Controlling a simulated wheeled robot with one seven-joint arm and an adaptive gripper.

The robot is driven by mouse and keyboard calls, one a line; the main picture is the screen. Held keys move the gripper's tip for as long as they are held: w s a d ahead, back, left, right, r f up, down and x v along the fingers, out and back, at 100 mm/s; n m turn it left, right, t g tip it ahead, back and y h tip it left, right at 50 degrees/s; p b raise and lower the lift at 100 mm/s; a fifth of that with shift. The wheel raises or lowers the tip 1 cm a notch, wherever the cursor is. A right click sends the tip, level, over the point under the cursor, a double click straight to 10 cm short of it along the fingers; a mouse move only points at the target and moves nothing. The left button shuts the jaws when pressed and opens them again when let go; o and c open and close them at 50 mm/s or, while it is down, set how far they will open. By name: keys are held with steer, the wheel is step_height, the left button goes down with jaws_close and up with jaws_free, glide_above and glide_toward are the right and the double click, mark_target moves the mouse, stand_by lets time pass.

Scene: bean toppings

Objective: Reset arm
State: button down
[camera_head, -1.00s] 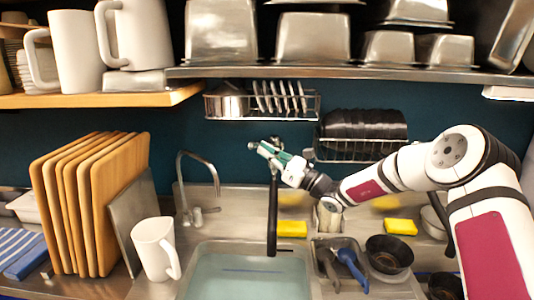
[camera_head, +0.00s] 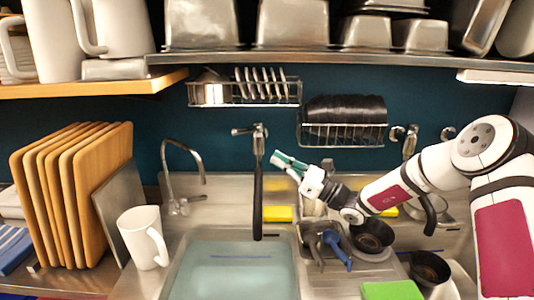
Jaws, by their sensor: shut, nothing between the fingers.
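My gripper (camera_head: 279,160) is at the end of my arm, which reaches in from the right side. It points left and slightly up, in the air above the counter behind the sink (camera_head: 235,262). It is shut and holds nothing. The black sprayer hose (camera_head: 258,195) on the wall hangs just left of the fingertips, apart from them as far as I can tell.
A white mug (camera_head: 140,238) stands left of the sink, beside wooden boards (camera_head: 72,195). Right of the sink are a blue utensil (camera_head: 335,248), black bowls (camera_head: 372,240) and a green item (camera_head: 392,290). Wire racks (camera_head: 342,135) hang on the wall; a metal shelf (camera_head: 300,56) is above.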

steer(key=s+a+r+n+g+h, duration=0.1)
steer(key=s+a+n+g+h, duration=0.1)
steer(key=s+n+g+h, duration=0.65)
steer(key=s+a+r+n+g+y, duration=0.15)
steer(key=s+n, duration=0.45)
steer(key=s, duration=0.7)
steer(key=s+d+r+n+t+h, duration=0.2)
steer(key=s+d+n+h, duration=0.2)
steer(key=s+d, duration=0.5)
steer(key=s+d+r+n+t+h, duration=0.2)
steer(key=s+d+n+h, duration=0.3)
steer(key=s+d+h, duration=0.3)
steer(key=shift+s+d+r+t+h, duration=0.25)
steer(key=shift+s+d+t+h, duration=0.15)
steer(key=shift+s+d+t, duration=0.6)
